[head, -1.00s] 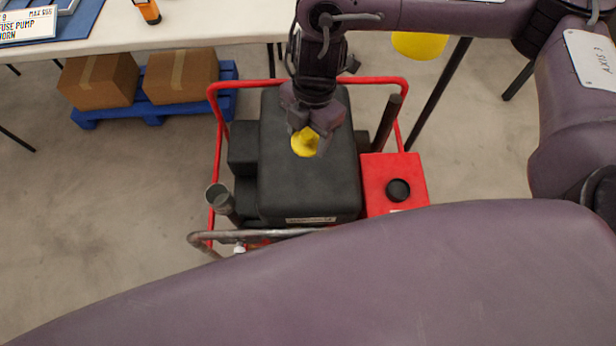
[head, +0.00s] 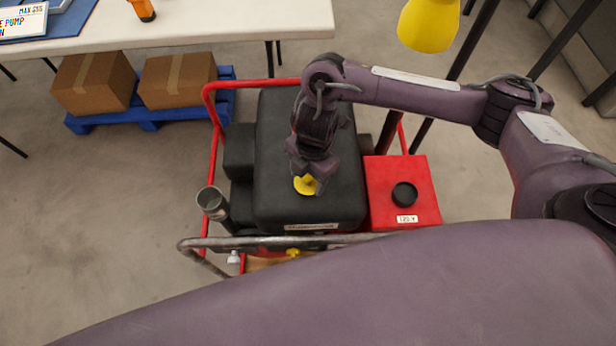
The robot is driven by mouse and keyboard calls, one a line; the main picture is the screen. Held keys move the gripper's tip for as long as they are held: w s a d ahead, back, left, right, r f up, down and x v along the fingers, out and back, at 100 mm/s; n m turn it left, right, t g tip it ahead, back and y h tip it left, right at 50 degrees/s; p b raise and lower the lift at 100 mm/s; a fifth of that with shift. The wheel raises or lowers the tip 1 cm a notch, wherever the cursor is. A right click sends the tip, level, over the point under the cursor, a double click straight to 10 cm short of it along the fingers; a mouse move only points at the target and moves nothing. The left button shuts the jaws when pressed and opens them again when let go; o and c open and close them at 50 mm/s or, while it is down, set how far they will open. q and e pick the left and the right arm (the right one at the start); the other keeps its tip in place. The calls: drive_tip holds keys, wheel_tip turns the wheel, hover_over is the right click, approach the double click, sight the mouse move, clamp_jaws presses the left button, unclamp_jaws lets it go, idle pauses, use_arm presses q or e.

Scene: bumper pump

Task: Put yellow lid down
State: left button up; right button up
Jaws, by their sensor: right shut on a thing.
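The yellow lid (head: 304,186) is a small round yellow piece at the tip of my right gripper (head: 312,174). My right gripper is shut on it, over the front part of the pump's black top (head: 285,125). I cannot tell whether the lid touches the black top. The pump has a red tubular frame (head: 213,150) and a red box (head: 390,170) with a black round cap on its right side. My left gripper is not in view.
A grey metal pipe (head: 210,200) sticks up at the pump's left. A grey bar (head: 260,241) crosses its front, with a small yellow part (head: 293,253) below. A white table (head: 220,25) and boxes (head: 178,80) on a blue pallet (head: 150,118) stand behind. A yellow object (head: 428,25) is at top right.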

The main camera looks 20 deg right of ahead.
drive_tip(key=shift+f, duration=0.1)
drive_tip(key=o, duration=0.9)
drive_tip(key=shift+o, duration=0.2)
